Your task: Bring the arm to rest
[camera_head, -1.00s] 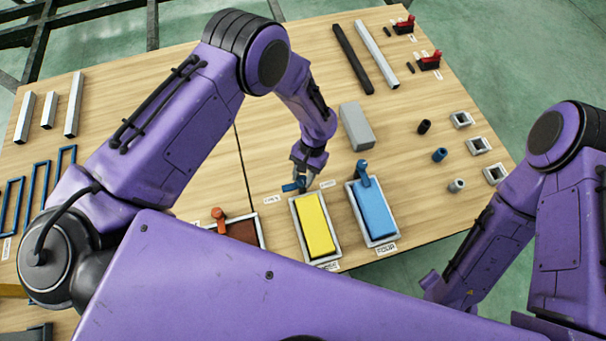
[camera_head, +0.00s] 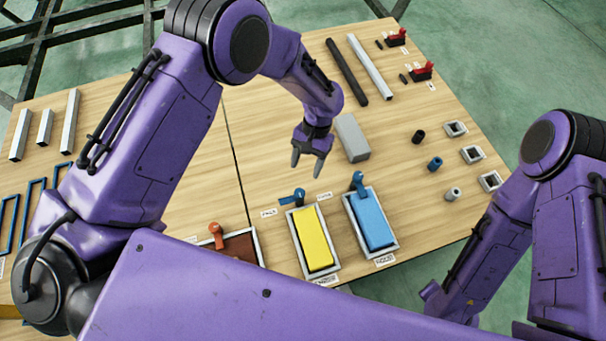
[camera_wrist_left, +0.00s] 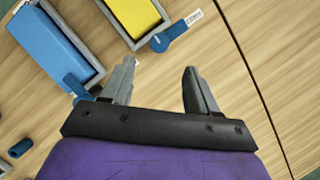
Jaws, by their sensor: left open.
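My left gripper (camera_head: 307,165) is open and empty above the wooden table, behind the tray with the yellow block. Its two grey fingers (camera_wrist_left: 154,82) stand apart with bare wood between them in the left wrist view. My left arm (camera_head: 165,120) is bent, coming in from the left and reaching over the table. My right arm (camera_head: 555,215) shows at the right edge; its gripper is out of view.
Below the left gripper stand framed trays with a yellow block (camera_head: 313,242), a blue block (camera_head: 371,220) and a brown block (camera_head: 235,250), each with a lever. A grey block (camera_head: 351,138) is close on the right. Bars, sockets and red clamps (camera_head: 421,72) lie farther right.

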